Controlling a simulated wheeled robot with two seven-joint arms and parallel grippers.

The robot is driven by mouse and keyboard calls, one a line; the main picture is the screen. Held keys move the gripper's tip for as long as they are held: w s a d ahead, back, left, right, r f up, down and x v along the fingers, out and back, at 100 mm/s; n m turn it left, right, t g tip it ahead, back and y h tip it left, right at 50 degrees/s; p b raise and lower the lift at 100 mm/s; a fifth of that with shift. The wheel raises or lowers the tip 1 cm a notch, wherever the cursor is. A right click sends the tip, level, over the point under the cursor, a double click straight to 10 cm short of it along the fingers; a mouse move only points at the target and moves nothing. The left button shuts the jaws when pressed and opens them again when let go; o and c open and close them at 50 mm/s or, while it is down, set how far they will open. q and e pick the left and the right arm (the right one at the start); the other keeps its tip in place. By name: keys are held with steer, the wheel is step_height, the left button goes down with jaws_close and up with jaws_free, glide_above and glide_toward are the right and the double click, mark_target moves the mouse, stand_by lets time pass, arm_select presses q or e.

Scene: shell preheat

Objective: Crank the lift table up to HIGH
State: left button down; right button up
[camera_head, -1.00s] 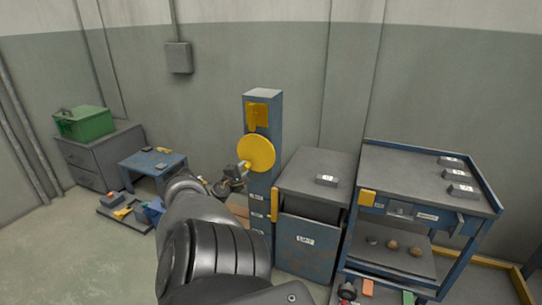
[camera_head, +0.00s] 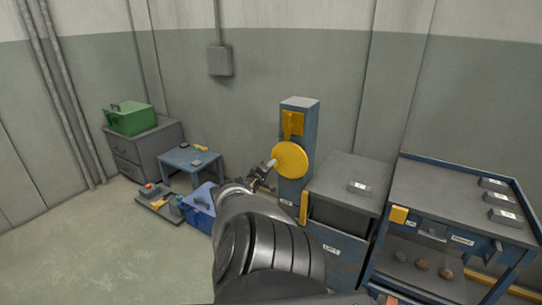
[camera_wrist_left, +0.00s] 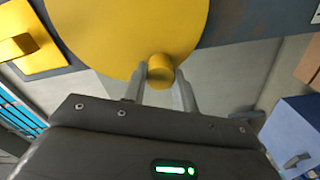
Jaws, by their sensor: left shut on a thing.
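The yellow round crank wheel (camera_head: 291,160) sits on the front of a blue post (camera_head: 298,106) in the head view. My left gripper (camera_head: 264,172) is at the wheel's left side. In the left wrist view its fingers (camera_wrist_left: 159,82) are shut on the yellow crank knob (camera_wrist_left: 161,69), one finger on each side. The grey-topped lift table (camera_head: 338,182) stands right of the post, with a label on its blue front. A yellow pointer (camera_head: 304,208) is at its left edge. My arm hides the lower post and part of the table front. My right gripper is not in view.
A workbench (camera_head: 440,190) with small blocks on top stands close on the right. At left are a grey cabinet (camera_head: 150,150) with a green box (camera_head: 129,117), a low blue table (camera_head: 187,161) and a blue box (camera_head: 200,207). The floor at lower left is clear.

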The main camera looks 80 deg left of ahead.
arm_select(q)
steer(key=shift+r, duration=0.15)
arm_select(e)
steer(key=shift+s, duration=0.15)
arm_select(q)
steer(key=c, duration=1.1)
jaws_free()
steer(key=shift+w, duration=0.15)
steer(key=p+v, duration=0.7)
steer(key=v, duration=0.4)
steer(key=shift+p, duration=0.35)
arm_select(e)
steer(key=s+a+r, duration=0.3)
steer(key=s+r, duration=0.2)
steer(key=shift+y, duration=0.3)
